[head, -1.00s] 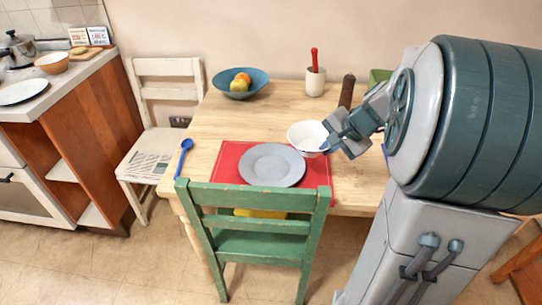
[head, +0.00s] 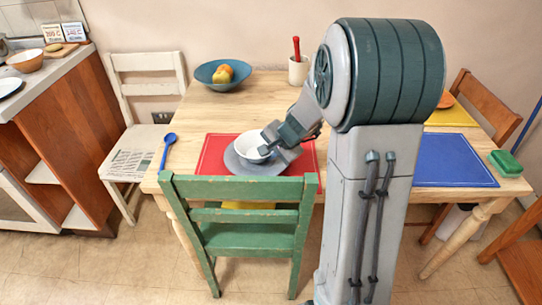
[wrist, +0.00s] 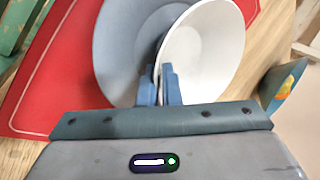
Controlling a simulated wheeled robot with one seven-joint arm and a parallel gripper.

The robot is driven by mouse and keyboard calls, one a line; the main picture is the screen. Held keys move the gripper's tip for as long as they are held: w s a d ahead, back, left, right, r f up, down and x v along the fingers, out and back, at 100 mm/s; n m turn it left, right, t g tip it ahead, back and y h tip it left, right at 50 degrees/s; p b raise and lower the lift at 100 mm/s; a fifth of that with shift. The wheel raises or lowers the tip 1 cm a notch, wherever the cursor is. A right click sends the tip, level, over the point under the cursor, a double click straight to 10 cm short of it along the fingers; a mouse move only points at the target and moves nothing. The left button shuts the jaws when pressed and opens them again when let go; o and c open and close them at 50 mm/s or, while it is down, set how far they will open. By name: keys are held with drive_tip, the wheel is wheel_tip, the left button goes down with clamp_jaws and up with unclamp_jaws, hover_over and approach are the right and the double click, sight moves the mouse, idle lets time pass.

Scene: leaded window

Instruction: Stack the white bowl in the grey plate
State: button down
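The white bowl (head: 249,147) is over the grey plate (head: 238,166), toward its back in the head view. The plate lies on a red placemat (head: 215,150). My gripper (head: 266,150) is at the bowl's right side. In the wrist view my gripper (wrist: 160,85) has its two blue fingers close together on the rim of the bowl (wrist: 205,50). The plate (wrist: 122,45) shows beside and beneath the bowl there. I cannot tell whether the bowl's base touches the plate. The bowl hides part of the plate.
A green chair (head: 240,215) stands at the table's front edge. A blue spoon (head: 168,148) lies left of the placemat. A teal fruit bowl (head: 226,74) and a cream pot (head: 299,70) stand at the back. A blue mat (head: 455,162) is at right.

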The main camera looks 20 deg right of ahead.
drive_tip(key=shift+f, duration=0.15)
drive_tip(key=shift+f+b, duration=0.25)
drive_tip(key=shift+b, duration=0.1)
drive_tip(key=c, duration=1.6)
unclamp_jaws()
drive_tip(key=shift+r, duration=0.1)
drive_tip(key=shift+r, duration=0.1)
drive_tip(key=shift+r+p, duration=0.25)
drive_tip(key=shift+p, duration=0.25)
drive_tip(key=p+v, duration=0.2)
drive_tip(key=v, duration=0.9)
drive_tip(key=s+a+n+g+h, duration=0.1)
drive_tip(key=s+a+n+g, duration=0.1)
drive_tip(key=s+n, duration=0.4)
drive_tip(key=s+a+r+n+g+h, duration=0.1)
drive_tip(key=s+a+n, duration=0.3)
drive_tip(key=s, duration=0.9)
drive_tip(key=shift+s+a+n+g+h, duration=0.3)
drive_tip(key=shift+n+g+h, duration=0.1)
drive_tip(key=shift+n, duration=0.5)
